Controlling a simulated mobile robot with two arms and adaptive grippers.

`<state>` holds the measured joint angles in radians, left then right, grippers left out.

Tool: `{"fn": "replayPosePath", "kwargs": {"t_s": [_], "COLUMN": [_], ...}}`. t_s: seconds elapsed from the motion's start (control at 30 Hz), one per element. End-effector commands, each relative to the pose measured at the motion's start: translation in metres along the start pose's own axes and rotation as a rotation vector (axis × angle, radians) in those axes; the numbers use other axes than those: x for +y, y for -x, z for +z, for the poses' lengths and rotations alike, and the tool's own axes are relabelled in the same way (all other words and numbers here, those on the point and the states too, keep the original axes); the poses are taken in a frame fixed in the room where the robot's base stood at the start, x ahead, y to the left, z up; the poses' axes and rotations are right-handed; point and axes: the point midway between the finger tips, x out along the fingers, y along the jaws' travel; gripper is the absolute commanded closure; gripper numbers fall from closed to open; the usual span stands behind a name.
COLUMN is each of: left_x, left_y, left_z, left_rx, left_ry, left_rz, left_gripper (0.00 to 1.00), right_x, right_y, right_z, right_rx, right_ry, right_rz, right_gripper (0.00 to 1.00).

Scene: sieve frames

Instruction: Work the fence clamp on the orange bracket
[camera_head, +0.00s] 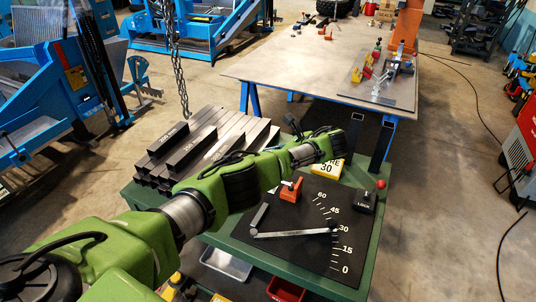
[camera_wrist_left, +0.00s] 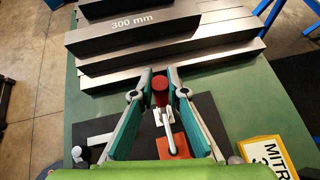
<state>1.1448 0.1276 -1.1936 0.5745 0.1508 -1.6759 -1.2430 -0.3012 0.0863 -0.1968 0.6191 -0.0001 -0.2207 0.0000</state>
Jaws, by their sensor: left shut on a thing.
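The orange bracket (camera_head: 291,190) stands on the dark mitre board (camera_head: 262,224) on the green table. It also shows in the left wrist view (camera_wrist_left: 181,146). The fence clamp's light lever (camera_wrist_left: 170,138) rises from beside the bracket and ends in a red grip (camera_wrist_left: 160,92). My left gripper (camera_wrist_left: 160,80) is shut on this red grip, one finger at each side. In the head view my left arm crosses above the table, and I cannot make out the fingertips or the red grip there. My right gripper is not in view.
Steel tubes (camera_head: 238,126) lie stacked beside the board. A yellow mitre sign (camera_head: 328,168) stands behind it. A dark block (camera_head: 364,200) with a red ball knob (camera_head: 381,184) is at the board's right. A pale bar (camera_head: 290,234) lies by the angle marks.

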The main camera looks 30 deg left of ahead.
Motion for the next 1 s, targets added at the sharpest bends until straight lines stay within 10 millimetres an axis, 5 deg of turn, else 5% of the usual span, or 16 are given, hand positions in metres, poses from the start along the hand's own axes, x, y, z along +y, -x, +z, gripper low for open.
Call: {"fn": "replayPosePath", "kwargs": {"t_s": [0.03,0.1,0.53,1.0], "left_x": [0.000,0.000,-0.001,-0.001], "left_y": [0.000,0.000,0.008,0.098], "left_z": [-0.002,-0.002,-0.002,-0.002], "left_rx": [0.001,0.001,0.003,0.002], "left_ry": [-0.003,-0.003,-0.002,-0.003], "left_rz": [0.000,-0.001,-0.003,-0.004], "left_gripper": [0.84,0.68,0.68,0.68], "right_x": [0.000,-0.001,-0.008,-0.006], "right_y": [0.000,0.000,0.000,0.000], "right_z": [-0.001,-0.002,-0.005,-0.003], "right_rx": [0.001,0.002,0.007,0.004], "right_ry": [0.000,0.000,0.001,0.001], "right_rz": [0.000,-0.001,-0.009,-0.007], "right_gripper": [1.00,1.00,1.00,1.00]}}
